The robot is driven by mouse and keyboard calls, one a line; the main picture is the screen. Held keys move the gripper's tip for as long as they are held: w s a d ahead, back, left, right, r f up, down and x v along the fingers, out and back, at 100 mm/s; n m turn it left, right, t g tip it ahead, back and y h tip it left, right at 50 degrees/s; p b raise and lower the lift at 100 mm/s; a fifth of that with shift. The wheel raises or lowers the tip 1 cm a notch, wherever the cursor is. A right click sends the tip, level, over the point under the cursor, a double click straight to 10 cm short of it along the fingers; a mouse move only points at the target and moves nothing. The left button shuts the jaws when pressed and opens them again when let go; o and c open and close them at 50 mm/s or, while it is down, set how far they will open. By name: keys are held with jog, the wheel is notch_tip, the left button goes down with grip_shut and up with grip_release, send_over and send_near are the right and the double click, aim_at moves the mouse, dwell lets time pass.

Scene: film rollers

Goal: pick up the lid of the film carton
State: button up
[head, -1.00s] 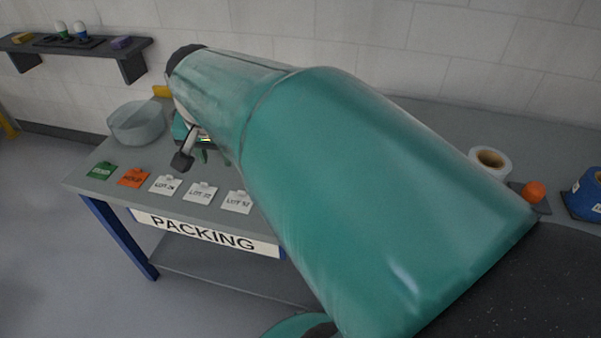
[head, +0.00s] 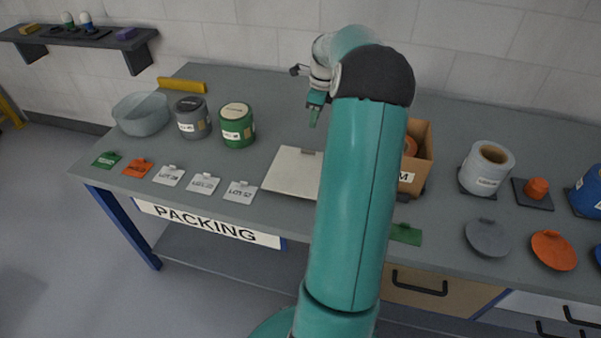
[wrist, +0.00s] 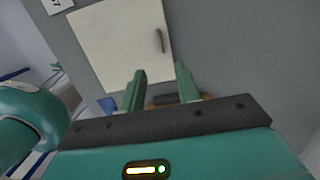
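The lid (head: 292,172) is a flat cream square with a small dark tab handle at its far edge. It lies on the grey table, its right part hidden behind my arm. The film carton (head: 424,165) is a brown open box to the right of my arm, with an orange thing inside and a label mostly hidden. My gripper (head: 314,117) is above the table, beyond the lid and apart from it. In the wrist view the green fingers of my gripper (wrist: 160,72) are spread and empty, with the lid (wrist: 112,45) and its handle past the fingertips.
Grey (head: 192,117) and green (head: 237,125) canisters and a clear bowl (head: 141,115) stand left of the lid. Small tags (head: 203,184) line the front edge. A pale roll (head: 485,170) and round discs (head: 488,238) lie right of the carton. The back middle is clear.

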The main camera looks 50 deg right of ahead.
aim_at(308, 150)
jog(key=f, duration=0.4)
jog(key=w+f, duration=0.1)
jog(key=f, duration=0.8)
jog(key=shift+w+a, duration=0.35)
grip_shut()
